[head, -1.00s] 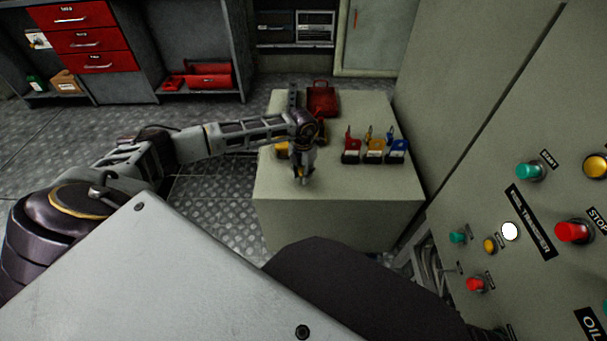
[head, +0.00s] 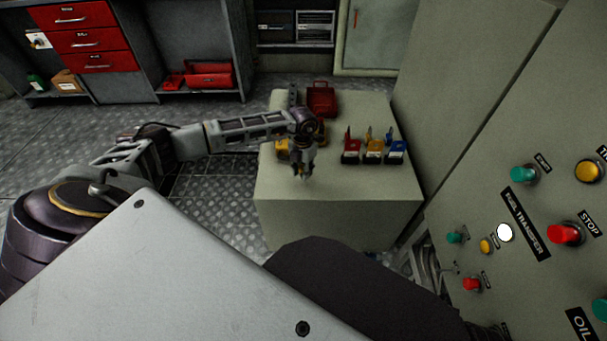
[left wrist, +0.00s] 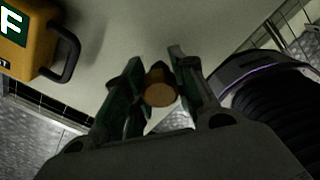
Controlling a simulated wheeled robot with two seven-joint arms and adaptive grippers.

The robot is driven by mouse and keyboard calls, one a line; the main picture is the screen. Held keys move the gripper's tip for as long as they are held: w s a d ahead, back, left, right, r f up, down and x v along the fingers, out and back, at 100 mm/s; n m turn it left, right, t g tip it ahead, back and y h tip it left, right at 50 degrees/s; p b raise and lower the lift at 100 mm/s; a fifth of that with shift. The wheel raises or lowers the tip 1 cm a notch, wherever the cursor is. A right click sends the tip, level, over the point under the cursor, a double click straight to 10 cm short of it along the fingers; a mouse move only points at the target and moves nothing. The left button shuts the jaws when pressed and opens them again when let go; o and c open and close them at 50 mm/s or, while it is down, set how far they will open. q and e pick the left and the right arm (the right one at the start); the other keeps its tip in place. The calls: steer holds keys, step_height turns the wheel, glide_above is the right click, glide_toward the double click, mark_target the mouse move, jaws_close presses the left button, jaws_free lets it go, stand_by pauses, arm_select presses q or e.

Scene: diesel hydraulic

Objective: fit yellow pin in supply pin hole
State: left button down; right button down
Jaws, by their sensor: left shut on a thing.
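My left gripper (head: 302,172) is over the near left part of the pale bench top. In the left wrist view its fingers (left wrist: 158,90) are shut on the yellow pin (left wrist: 160,92), whose round, dull yellow-orange end shows between them. In the head view the pin is too small and dark to make out clearly. I cannot identify the supply pin hole in either view. A yellow case (left wrist: 28,38) with a dark handle and a white letter F on green lies beside the gripper in the left wrist view. My right gripper is not in view.
Red, yellow and blue holders (head: 373,150) stand in a row on the bench (head: 340,195), right of the gripper. A dark red box (head: 321,99) stands at the back. A control panel (head: 530,180) with buttons rises at the right. The bench's front area is clear.

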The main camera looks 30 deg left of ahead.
arm_select(q)
steer(key=shift+r+p, duration=0.5)
steer(key=shift+r, duration=0.15)
stand_by(0.4)
steer(key=shift+r+p, duration=1.45)
steer(key=shift+r, duration=0.45)
steer(key=shift+m, duration=0.3)
